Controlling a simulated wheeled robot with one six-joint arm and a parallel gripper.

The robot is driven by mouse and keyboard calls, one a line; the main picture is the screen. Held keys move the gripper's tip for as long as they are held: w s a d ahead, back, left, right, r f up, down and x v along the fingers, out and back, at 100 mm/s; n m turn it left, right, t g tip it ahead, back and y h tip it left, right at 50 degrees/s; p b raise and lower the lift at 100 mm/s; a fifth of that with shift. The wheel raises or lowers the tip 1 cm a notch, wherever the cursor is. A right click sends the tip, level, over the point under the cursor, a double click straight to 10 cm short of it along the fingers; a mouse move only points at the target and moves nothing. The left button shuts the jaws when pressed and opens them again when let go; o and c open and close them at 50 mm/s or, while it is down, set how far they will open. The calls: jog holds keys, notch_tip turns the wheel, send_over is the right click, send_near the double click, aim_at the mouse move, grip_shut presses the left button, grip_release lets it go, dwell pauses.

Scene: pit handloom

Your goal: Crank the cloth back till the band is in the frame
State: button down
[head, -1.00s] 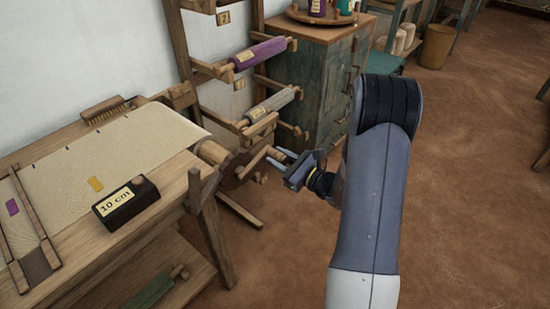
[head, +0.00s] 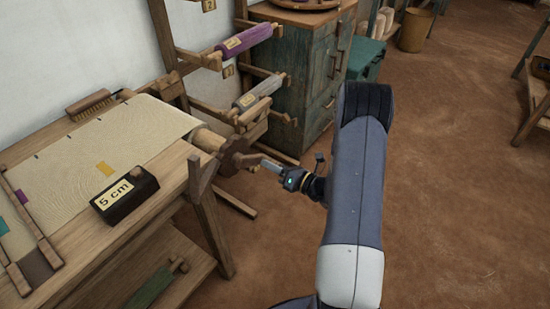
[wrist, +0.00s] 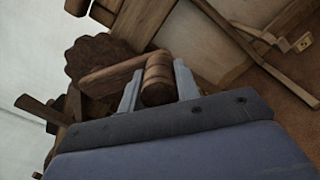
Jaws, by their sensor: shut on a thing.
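The cream cloth (head: 110,138) lies on the loom table and runs to the roller (head: 208,140) at its right end. A teal patch (head: 3,228) shows between the frame's bars, partly cut by the picture edge. A black block (head: 124,195) reads "5 cm". My gripper (head: 273,167) is shut on the wooden crank handle (wrist: 157,74), a finger on each side. The toothed wheel (wrist: 97,62) is behind the crank arm.
Racks with a purple roll (head: 244,40) and a grey roll (head: 258,91) stand behind the crank. A green cabinet (head: 310,75) is beyond them. A brush (head: 90,104) lies at the table's back edge. The floor at right is mostly clear.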

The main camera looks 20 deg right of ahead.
jog(key=shift+s+a+f+m, duration=0.35)
jog(key=shift+a+f+m, duration=0.25)
jog(key=shift+m, duration=0.4)
jog(key=shift+s+a+f+m+p, duration=0.1)
jog(key=shift+s+a+f+m, duration=0.4)
jog(key=shift+m, duration=0.5)
jog(key=shift+s+a+f+m+p, duration=0.1)
jog(key=shift+s+a+f+m, duration=0.3)
jog(key=shift+a+m, duration=0.45)
jog(key=shift+s+a+f+m+p, duration=0.1)
jog(key=shift+s+a+f+m, duration=0.3)
jog(key=shift+m, duration=0.75)
jog(key=shift+f, duration=0.1)
jog(key=c, duration=1.1)
grip_release()
jog(key=shift+o, duration=0.2)
jog(key=shift+s+d, duration=0.1)
jog(key=shift+s, duration=0.05)
jog(key=v, duration=1)
jog(key=shift+s+d, duration=0.15)
jog(key=shift+s, duration=0.1)
